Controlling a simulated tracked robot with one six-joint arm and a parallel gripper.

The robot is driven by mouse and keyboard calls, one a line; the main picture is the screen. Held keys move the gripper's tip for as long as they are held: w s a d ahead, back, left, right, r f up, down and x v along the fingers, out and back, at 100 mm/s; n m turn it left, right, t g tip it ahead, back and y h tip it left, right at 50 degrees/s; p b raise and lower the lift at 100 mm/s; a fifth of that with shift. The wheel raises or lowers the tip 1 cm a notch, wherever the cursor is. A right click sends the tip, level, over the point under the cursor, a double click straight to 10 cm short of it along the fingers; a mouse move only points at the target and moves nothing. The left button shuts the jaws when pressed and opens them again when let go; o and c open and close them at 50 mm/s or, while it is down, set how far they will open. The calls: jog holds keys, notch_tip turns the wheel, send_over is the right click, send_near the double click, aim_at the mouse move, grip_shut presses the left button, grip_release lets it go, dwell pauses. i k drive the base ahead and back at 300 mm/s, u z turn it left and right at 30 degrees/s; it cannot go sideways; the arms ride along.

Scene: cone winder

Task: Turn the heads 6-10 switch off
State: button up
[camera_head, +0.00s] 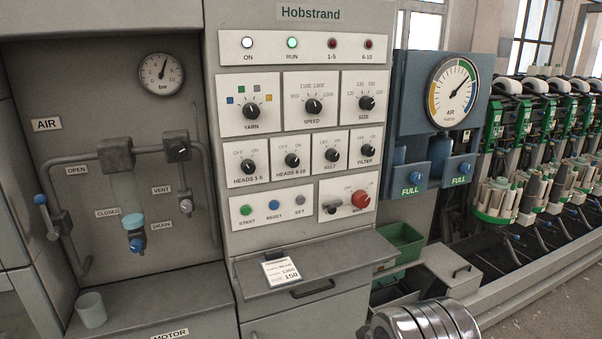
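The heads 6-10 switch (292,160) is a black rotary knob on a white plate, in the middle row of the Hobstrand panel (225,195). OFF is marked at its upper left and ON at its upper right. Its pointer is too small for me to tell which mark it faces. The red 6-10 lamp (369,43) at the panel's top right looks dark. My gripper is not in view, and nothing covers the switch.
The heads 1-5 knob (248,167) is just left of the switch, and the belt knob (332,155) just right. A red knob (361,199) sits lower right. A shelf (335,262) with a card (282,271) juts out below the panel.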

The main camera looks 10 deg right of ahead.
aim_at(292, 160)
jog(key=k, duration=0.85)
jog(key=u, duration=0.3)
jog(key=i, duration=0.45)
jog(key=u, duration=0.6)
jog(key=i, duration=1.6)
jog(key=z, duration=0.45)
